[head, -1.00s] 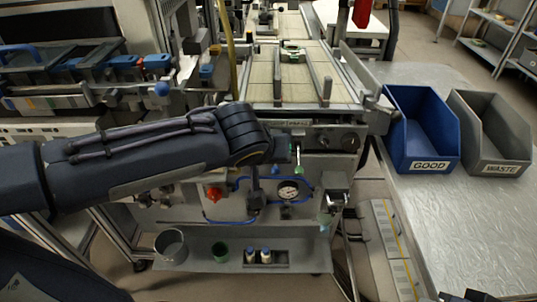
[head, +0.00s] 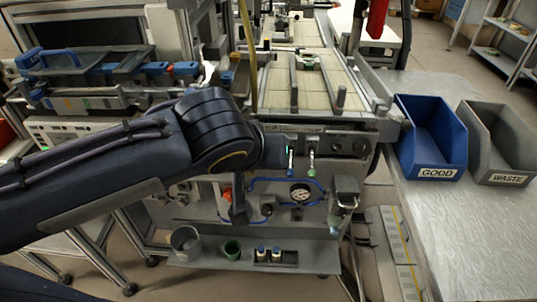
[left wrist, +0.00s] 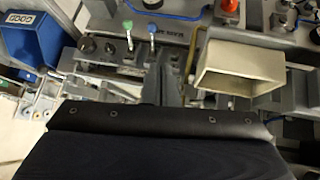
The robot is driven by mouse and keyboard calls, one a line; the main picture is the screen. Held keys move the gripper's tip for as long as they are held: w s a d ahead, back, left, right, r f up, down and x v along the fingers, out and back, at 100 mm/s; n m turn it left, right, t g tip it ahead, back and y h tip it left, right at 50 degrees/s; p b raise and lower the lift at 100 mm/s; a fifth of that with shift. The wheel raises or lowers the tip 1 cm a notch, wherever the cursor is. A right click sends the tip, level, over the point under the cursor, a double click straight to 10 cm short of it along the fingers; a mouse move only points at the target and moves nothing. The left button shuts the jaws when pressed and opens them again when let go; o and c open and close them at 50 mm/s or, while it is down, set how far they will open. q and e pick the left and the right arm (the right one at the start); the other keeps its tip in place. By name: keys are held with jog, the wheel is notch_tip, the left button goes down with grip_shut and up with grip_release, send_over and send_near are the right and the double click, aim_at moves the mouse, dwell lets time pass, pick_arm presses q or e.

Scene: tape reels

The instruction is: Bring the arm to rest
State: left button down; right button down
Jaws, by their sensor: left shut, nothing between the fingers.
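My left arm (head: 100,170) reaches in from the left in the head view, bent at a dark round joint in front of the machine. My left gripper (head: 240,212) points down in front of the machine's lower panel. It is shut and empty. In the left wrist view its dark fingers (left wrist: 170,92) show beyond the black wrist edge. My right gripper is not in view.
A conveyor (head: 310,85) runs back behind the arm. The blue GOOD bin (head: 430,140) and grey WASTE bin (head: 500,145) stand on the right table (head: 470,230). A gauge (head: 300,193) and levers are close right of the gripper. A low shelf (head: 210,258) holds small containers.

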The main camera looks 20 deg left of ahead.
pick_arm(q)
jog(key=shift+s+r, duration=0.2)
jog(key=shift+s, duration=0.1)
jog(key=s+a+f+g+h+p, duration=0.1)
jog(key=s+a+p, duration=0.2)
jog(key=s+p, duration=0.2)
jog(key=s+a+f+g+h+p, duration=0.1)
jog(key=s+a+f+h+p, duration=0.1)
jog(key=s+p, duration=0.3)
jog(key=shift+s+a+f+m+h+p, duration=0.25)
jog(key=shift+s+a, duration=0.4)
jog(key=shift+s, duration=0.45)
dwell(0.8)
